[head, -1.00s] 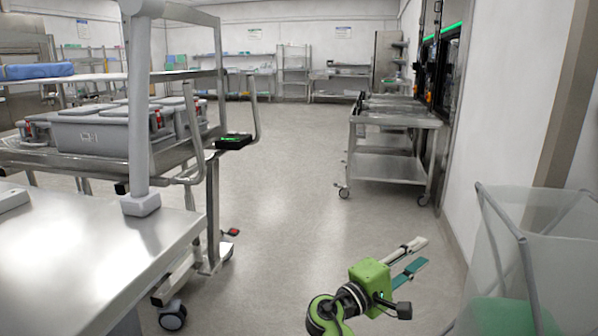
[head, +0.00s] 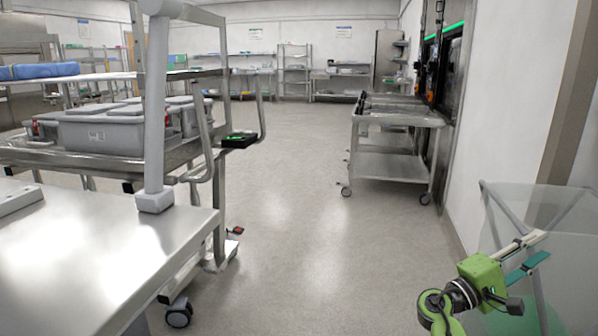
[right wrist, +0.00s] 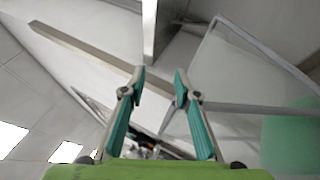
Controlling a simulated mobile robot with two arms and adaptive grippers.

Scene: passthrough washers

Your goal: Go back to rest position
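My right gripper (head: 536,256) is at the lower right of the head view, a green body with teal-padded fingers. It is in front of a clear-walled bin with a grey frame. In the right wrist view, the two fingers of this gripper (right wrist: 158,82) stand apart with nothing between them. My left gripper is not in the head view.
The clear bin (head: 570,225) stands at the lower right, close to my right gripper. A steel table (head: 95,250) is at the left, with a cart carrying grey containers (head: 105,130) behind it. A steel cart (head: 390,165) stands by the right wall. The middle floor is clear.

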